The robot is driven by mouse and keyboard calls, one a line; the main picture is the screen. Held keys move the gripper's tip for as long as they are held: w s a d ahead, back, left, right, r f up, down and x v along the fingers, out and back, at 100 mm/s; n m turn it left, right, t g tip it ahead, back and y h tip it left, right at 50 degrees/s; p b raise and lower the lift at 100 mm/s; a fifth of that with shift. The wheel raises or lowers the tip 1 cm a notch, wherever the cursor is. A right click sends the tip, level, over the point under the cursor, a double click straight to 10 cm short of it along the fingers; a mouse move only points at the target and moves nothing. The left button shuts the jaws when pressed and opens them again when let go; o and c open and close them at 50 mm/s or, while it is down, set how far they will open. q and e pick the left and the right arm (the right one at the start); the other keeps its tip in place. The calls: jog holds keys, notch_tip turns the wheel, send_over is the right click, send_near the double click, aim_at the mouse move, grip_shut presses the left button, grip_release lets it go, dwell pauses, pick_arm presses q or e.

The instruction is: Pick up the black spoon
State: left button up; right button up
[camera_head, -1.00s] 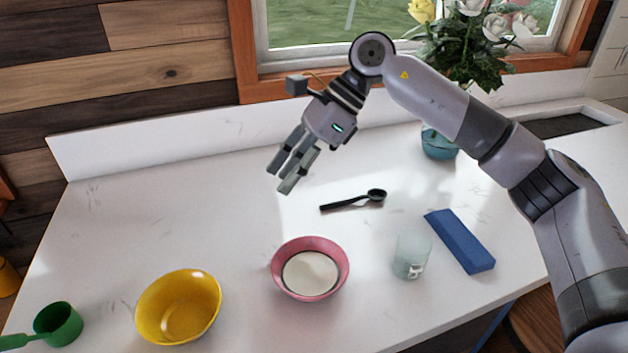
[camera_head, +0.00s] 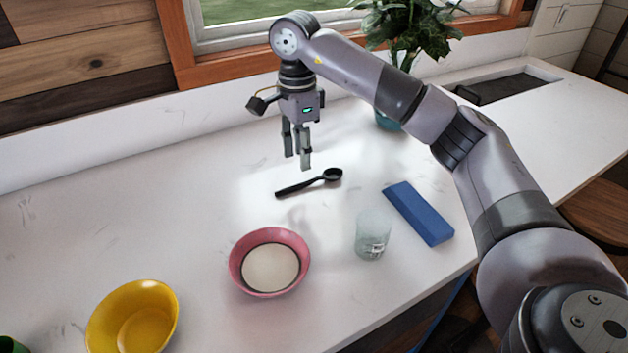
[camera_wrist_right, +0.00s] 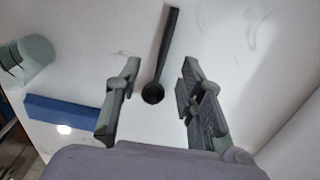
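The black spoon (camera_head: 309,183) lies flat on the white counter, its round bowl to the right and its handle to the left. My right gripper (camera_head: 298,160) points down above and just behind the spoon in the head view, apart from it. In the right wrist view the spoon (camera_wrist_right: 167,50) shows beyond the open fingers, its bowl end in line with the gap between the fingertips (camera_wrist_right: 160,75). The right gripper is open and empty. My left gripper is not in view.
On the white counter (camera_head: 200,190) in front of the spoon stand a pink bowl (camera_head: 240,278) with pale contents, a clear glass (camera_head: 371,238) and a yellow bowl (camera_head: 165,302). A blue block (camera_head: 418,213) lies to the right. A plant (camera_head: 415,35) stands behind, near the sink.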

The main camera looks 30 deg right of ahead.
aim_at(300, 184)
notch_tip(300, 184, down, 3)
jog(key=shift+r+p, duration=0.2)
jog(key=shift+p, duration=0.1)
jog(key=f, duration=0.1)
jog(key=f+p, duration=0.2)
jog(key=f, duration=0.1)
jog(key=shift+w, duration=0.35)
jog(key=shift+f, duration=0.65)
jog(key=shift+c, duration=0.5)
grip_shut()
